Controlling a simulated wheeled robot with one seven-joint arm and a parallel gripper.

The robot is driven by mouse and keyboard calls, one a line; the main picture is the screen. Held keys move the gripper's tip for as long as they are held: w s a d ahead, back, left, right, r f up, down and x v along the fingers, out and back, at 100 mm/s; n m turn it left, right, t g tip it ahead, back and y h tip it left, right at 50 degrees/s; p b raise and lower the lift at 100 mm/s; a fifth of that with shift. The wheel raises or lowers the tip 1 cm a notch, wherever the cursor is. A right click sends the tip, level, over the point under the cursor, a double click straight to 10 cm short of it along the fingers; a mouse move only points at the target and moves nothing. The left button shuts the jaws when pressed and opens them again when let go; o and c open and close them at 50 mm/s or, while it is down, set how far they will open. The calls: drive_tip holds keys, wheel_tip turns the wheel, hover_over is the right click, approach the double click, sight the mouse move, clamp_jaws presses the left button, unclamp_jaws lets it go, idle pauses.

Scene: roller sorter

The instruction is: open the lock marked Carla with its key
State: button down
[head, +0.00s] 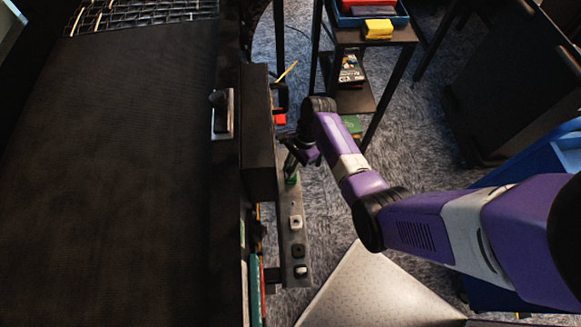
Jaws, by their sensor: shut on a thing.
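My gripper (292,160) points down over the far part of a narrow grey strip (289,207) beside the dark conveyor. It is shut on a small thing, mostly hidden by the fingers. A small green piece (291,179) shows right at the fingertips; I cannot tell whether it is the key or part of a lock. Nearer along the strip sit a white lock-like piece (296,222), a dark round one (298,250) and a pale one with a dark part (301,271). No name is readable, so I cannot tell which is marked Carla.
A wide dark conveyor belt (135,150) fills the left, with a dark box (258,130) along its edge. A small shelf (350,38) with a blue tray stands at the back. A pale slab (370,290) lies at the front. Carpet is open between.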

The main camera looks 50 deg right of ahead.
drive_tip(key=shift+r, duration=0.2)
drive_tip(key=shift+r+p, duration=2.35)
drive_tip(key=shift+p, duration=0.35)
